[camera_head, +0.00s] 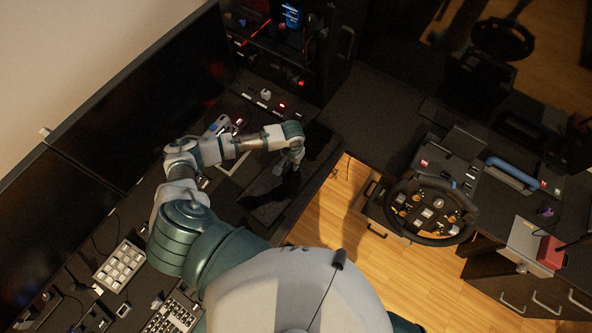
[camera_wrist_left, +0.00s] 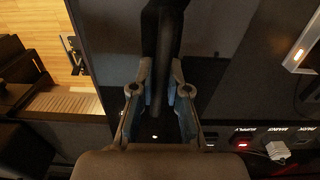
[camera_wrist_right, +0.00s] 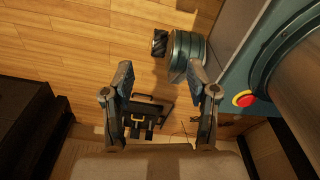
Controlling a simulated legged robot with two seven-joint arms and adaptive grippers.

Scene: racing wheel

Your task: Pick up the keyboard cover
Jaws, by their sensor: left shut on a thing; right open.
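My left gripper (camera_head: 290,173) is over the dark desk at the centre of the head view, pointing down. In the left wrist view the left gripper (camera_wrist_left: 160,80) is shut on a long, thin, black piece, which looks like the keyboard cover (camera_wrist_left: 162,35) seen edge-on. Its outline blends into the dark desk in the head view, so its full shape and its height above the desk are unclear. My right gripper (camera_wrist_right: 161,80) is open and empty, with wooden floor between and beyond its fingers; it is not visible in the head view.
Dark monitors (camera_head: 150,95) line the desk's left side. A white keypad (camera_head: 120,266) and a keyboard (camera_head: 174,314) lie at the lower left. A computer case (camera_head: 285,35) stands at the back. A racing wheel (camera_head: 430,212) is on the right. Wooden floor (camera_head: 345,255) lies between.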

